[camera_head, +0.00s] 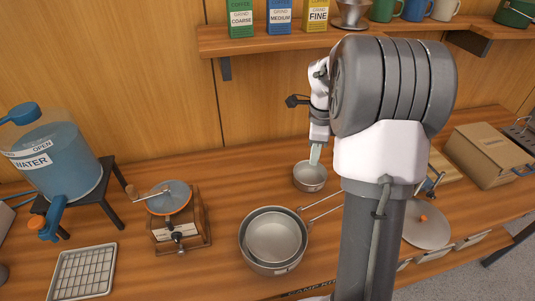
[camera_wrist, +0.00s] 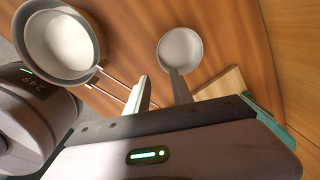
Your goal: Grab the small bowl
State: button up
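The small bowl (camera_head: 311,181) is grey metal and stands upright on the wooden counter, right of the larger nested pots. In the wrist view the small bowl (camera_wrist: 181,46) appears round and empty, just beyond my fingertips. My gripper (camera_head: 315,154) points down above the bowl in the head view. In the wrist view the two fingers of my gripper (camera_wrist: 160,84) are apart with nothing between them. The right finger covers part of the bowl's near rim. I cannot tell whether it touches.
Nested metal pots (camera_head: 273,240) with wire handles stand left of the bowl. A hand grinder (camera_head: 176,215), a wire rack (camera_head: 82,272) and a water jug (camera_head: 58,165) are farther left. A shelf (camera_head: 290,42) with coffee boxes hangs above. A cardboard box (camera_head: 488,155) stands at right.

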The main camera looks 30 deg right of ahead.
jog(key=b, duration=0.4)
send_over(309, 186)
jog(key=f, duration=1.1)
jog(key=shift+s+d+f, duration=0.1)
jog(key=shift+s, duration=0.1)
jog(key=f+b, duration=0.1)
jog(key=f, duration=0.1)
jog(key=f+b, duration=0.1)
jog(key=f, duration=0.2)
jog(key=shift+w+f, duration=0.2)
jog(key=shift+f, duration=0.15)
jog(key=shift+r, duration=0.15)
grip_shut()
